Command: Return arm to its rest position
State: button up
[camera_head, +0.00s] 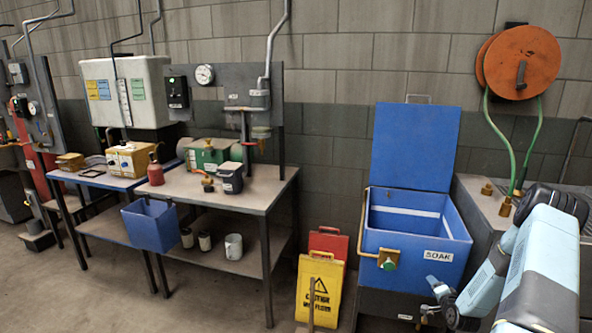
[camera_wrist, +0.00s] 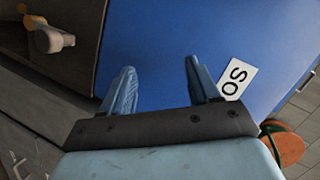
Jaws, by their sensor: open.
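My gripper (camera_wrist: 159,64) is open, with its two blue-grey fingers apart and nothing between them. In the head view my gripper (camera_head: 434,296) is at the lower right, at the end of my light-blue arm, in front of the blue soak bin (camera_head: 414,249). In the wrist view the bin's blue face (camera_wrist: 155,35) fills the background behind the fingers. Part of its white label (camera_wrist: 237,78) shows beside the right finger. The bin's lid (camera_head: 412,147) stands raised. Whether the fingers touch the bin I cannot tell.
A yellow caution sign (camera_head: 319,291) stands left of the bin. A workbench (camera_head: 262,193) with a blue bucket (camera_head: 151,224) is further left. An orange hose reel (camera_head: 523,62) hangs above right. Open floor shows at lower left.

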jog(key=w+a+r+n+g, duration=0.1)
jog(key=w+r+n, duration=0.1)
jog(key=r, duration=0.4)
jog(key=w+a+r+n+g, duration=0.1)
jog(key=a+r, duration=0.1)
jog(key=r, duration=0.5)
jog(key=s+a+r+n+g, duration=0.1)
jog(key=s+a+r+n, duration=0.2)
jog(key=r, duration=0.6)
jog(key=s+a+r+g+h, duration=0.1)
jog(key=s+a+r, duration=0.1)
jog(key=a+r, duration=0.5)
jog(key=s+a+r+n+g, duration=0.1)
jog(key=s+r+n, duration=0.15)
jog(key=r, duration=0.95)
jog(key=s+a+r+n+g, duration=0.1)
jog(key=s+a+r, duration=0.45)
jog(key=s, duration=0.25)
jog(key=s+a+r+n+g, duration=0.1)
jog(key=s+a+r, duration=0.4)
jog(key=s, duration=0.4)
jog(key=s+a+r+n+g+y, duration=0.1)
jog(key=s+a, duration=0.1)
jog(key=s, duration=0.8)
jog(key=s+a+r+n+y, duration=0.1)
jog(key=s+a+r, duration=0.1)
jog(key=s, duration=0.8)
jog(key=shift+a+r+n+g, duration=0.2)
jog(key=shift+a+n+g, duration=0.2)
jog(key=shift+a, duration=0.45)
